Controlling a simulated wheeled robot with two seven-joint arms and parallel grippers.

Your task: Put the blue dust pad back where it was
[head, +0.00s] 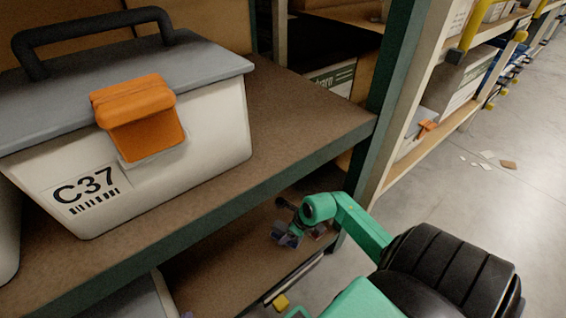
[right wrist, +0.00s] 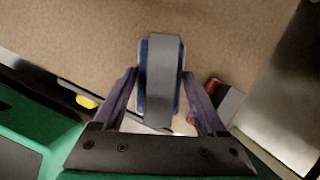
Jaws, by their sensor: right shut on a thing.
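The blue dust pad (right wrist: 142,85) shows in the right wrist view between the fingers of my right gripper (right wrist: 159,76). Its blue edges show around a broad grey band across its top. The fingers are on either side of it, shut on it. In the head view my right gripper (head: 290,233) is small, over the lower shelf (head: 225,262) near its right end. The pad there is a small dark bluish shape, partly hidden by the gripper. I cannot tell whether the pad touches the shelf. My left gripper is not in view.
A small red and grey item (right wrist: 226,102) lies close to the right finger in the right wrist view. A white C37 box (head: 200,150) with an orange latch stands on the upper shelf (head: 300,110). A green rack post (head: 392,70) stands right of the shelves. Grey floor is open beyond.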

